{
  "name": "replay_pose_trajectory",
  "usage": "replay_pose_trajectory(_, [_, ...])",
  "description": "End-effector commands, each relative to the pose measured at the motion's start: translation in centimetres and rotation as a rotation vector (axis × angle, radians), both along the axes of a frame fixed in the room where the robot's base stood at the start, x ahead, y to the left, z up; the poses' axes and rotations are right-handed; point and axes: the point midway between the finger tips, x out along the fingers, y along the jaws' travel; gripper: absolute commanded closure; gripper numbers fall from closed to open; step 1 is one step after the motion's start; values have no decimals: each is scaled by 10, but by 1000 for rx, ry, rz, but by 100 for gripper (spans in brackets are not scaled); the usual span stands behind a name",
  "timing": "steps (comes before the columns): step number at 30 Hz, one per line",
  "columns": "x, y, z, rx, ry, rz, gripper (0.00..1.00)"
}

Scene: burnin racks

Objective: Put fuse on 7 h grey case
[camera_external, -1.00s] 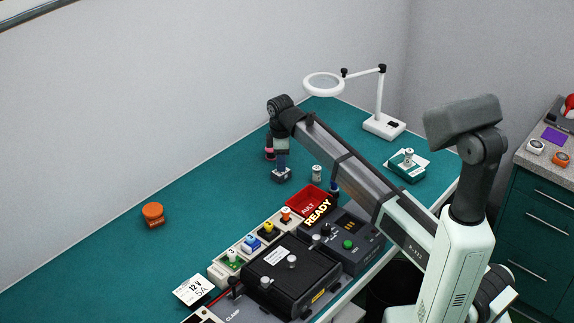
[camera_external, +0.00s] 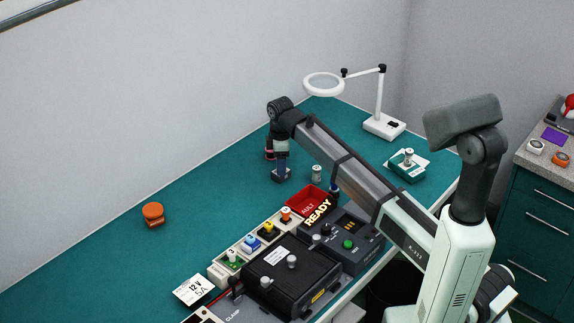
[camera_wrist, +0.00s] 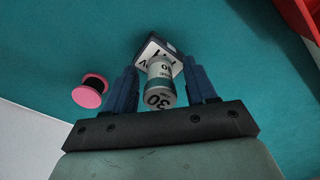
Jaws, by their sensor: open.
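My gripper (camera_external: 281,161) points down at the far side of the bench, just above a small dark grey case (camera_external: 281,176). In the wrist view my gripper (camera_wrist: 161,72) is open, with its blue fingers on either side of a fuse (camera_wrist: 160,82).
A pink spool (camera_wrist: 90,91) lies close to the left finger. Another small cylinder (camera_external: 317,173) stands right of the case. A red bin (camera_external: 306,203), the tester (camera_external: 342,240) and a row of coloured fuse holders (camera_external: 249,243) are nearer. The bench's left is mostly clear.

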Motion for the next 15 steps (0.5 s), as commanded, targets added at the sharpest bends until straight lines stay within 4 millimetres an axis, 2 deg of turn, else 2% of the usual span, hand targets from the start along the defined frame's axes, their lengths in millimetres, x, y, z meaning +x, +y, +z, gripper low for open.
replay_pose_trajectory(5, [1,1,13,1,-1,0,44])
replay_pose_trajectory(15, [1,1,73,2,-2,0,44])
